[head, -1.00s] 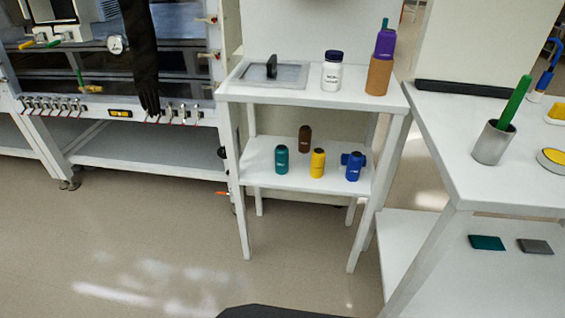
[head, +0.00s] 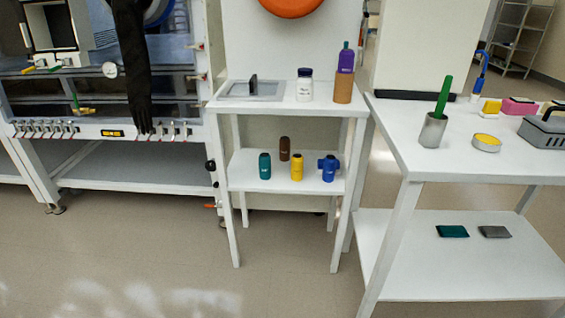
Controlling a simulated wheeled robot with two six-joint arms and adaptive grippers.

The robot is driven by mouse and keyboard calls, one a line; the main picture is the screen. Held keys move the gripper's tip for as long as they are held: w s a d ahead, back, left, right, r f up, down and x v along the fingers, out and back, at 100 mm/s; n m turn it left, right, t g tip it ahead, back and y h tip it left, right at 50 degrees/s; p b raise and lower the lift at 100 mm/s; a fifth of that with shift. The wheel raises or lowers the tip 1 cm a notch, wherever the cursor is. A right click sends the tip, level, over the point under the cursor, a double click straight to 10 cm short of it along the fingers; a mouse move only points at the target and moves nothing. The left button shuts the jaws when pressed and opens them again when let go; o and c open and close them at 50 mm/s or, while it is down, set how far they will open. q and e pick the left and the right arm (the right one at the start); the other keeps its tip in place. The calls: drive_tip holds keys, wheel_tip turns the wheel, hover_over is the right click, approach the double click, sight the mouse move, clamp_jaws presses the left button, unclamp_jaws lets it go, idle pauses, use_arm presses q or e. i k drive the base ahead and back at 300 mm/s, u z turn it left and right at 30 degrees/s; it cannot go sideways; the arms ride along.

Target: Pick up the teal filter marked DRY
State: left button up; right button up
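A teal cylindrical filter (head: 265,166) stands upright on the lower shelf (head: 243,182) of the small white table, at the left of a small group. It has a small pale label, too small to read. A brown filter (head: 284,149) stands behind it, a yellow one (head: 297,167) to its right, and a blue one (head: 328,168) with side knobs farther right. Neither of my grippers shows in the head view.
The table's top (head: 225,101) overhangs the lower shelf and carries a grey tray, a white jar (head: 304,86) and a purple-and-brown bottle (head: 344,75). A glovebox with a black glove (head: 133,70) stands left. A white bench (head: 405,150) stands right. The floor in front is clear.

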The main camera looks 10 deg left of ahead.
sight(265, 161)
drive_tip(key=z, duration=0.4)
drive_tip(key=i, duration=1.05)
drive_tip(key=z, duration=0.1)
